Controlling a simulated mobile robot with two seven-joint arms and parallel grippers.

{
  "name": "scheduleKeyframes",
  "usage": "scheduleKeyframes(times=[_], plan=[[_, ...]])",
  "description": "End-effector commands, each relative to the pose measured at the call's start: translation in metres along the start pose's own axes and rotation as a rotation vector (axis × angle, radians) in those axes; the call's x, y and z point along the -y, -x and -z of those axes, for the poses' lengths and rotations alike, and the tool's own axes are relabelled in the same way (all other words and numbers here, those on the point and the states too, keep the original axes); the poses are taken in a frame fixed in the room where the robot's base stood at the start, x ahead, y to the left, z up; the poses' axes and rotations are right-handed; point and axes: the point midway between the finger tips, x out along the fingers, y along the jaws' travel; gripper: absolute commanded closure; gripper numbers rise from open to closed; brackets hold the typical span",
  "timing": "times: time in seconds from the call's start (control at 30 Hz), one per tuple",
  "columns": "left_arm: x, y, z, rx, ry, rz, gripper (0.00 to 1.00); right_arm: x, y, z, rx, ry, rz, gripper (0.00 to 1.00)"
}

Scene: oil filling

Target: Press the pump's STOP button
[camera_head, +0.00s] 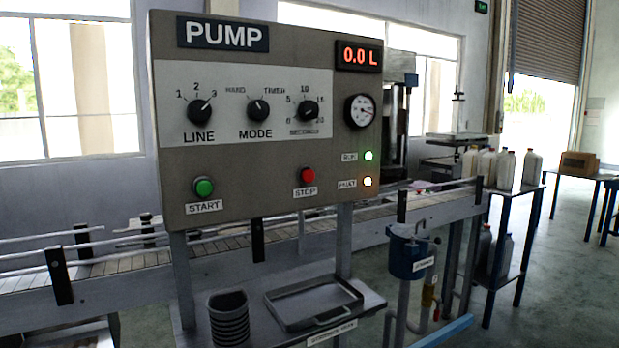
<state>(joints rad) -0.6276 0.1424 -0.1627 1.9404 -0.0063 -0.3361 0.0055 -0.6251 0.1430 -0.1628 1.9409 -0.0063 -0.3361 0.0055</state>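The grey pump panel (250,175) stands upright close in front of me, under a black PUMP sign (222,34). The red STOP button (308,175) sits low on the panel, right of its middle, above its STOP label. The green START button (204,187) is to its left. The red display (360,56) reads 0.0 L. Neither of my grippers shows in the head view.
The panel also carries the LINE knob (199,111), MODE knob (258,111), a third knob (307,112) and a gauge (360,111). Below are a shelf with a tray (313,302) and a dark ribbed cup (228,318). A conveyor (130,262) runs behind. White jugs (505,170) stand right.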

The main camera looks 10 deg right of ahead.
Motion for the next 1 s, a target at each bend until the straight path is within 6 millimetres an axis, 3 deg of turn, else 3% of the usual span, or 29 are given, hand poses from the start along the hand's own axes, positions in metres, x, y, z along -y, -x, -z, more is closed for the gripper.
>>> scheduleKeyframes(times=[0.2,1.0], plan=[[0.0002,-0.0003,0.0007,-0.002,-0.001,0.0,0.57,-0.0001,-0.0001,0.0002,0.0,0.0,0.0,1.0],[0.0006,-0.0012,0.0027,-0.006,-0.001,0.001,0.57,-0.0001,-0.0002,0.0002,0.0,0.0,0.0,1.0]])
